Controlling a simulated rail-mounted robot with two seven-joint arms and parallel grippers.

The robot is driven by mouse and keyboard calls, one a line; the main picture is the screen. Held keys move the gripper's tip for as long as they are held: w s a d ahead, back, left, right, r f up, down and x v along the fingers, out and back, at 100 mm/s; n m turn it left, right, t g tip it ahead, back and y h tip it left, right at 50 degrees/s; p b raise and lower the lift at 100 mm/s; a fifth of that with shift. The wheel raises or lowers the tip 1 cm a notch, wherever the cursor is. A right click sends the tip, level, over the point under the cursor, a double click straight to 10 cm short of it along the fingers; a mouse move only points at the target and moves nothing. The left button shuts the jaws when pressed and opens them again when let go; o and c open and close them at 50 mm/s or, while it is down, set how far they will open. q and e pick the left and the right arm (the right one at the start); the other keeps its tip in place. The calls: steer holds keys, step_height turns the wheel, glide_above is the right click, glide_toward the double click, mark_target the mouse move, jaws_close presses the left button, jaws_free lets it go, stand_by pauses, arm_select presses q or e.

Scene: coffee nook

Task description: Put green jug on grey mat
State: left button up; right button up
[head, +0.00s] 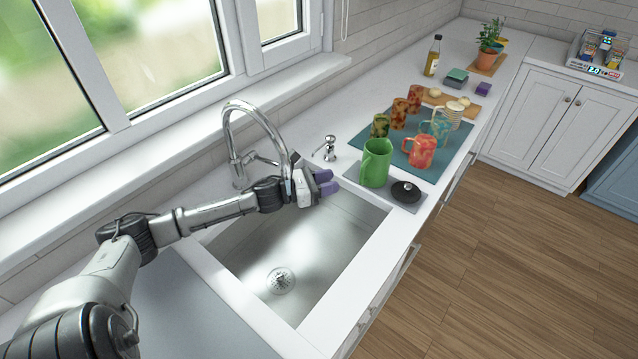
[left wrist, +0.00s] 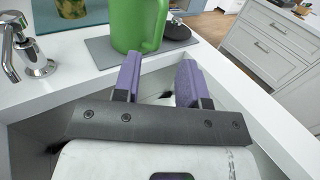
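The green jug (head: 376,163) stands upright on a small dark grey slab (head: 408,205) beyond the far end of the sink. A wider flat grey sheet (head: 195,310), which looks like a mat, lies on the near side of the sink. My left gripper (head: 328,183) is over the far left part of the sink, short of the jug. Its purple fingers are apart with nothing between them in the left wrist view (left wrist: 158,78). My right gripper is not in view.
A round black lid-like object (head: 405,192) sits beside the jug. Several mugs and cups stand on a teal mat (head: 440,172) behind it. The tap (head: 235,150) arches beside my left wrist, and a soap dispenser (head: 328,149) stands left of the jug. The sink (head: 330,265) is empty.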

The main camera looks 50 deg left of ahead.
arm_select(q)
steer(key=shift+v, duration=1.25)
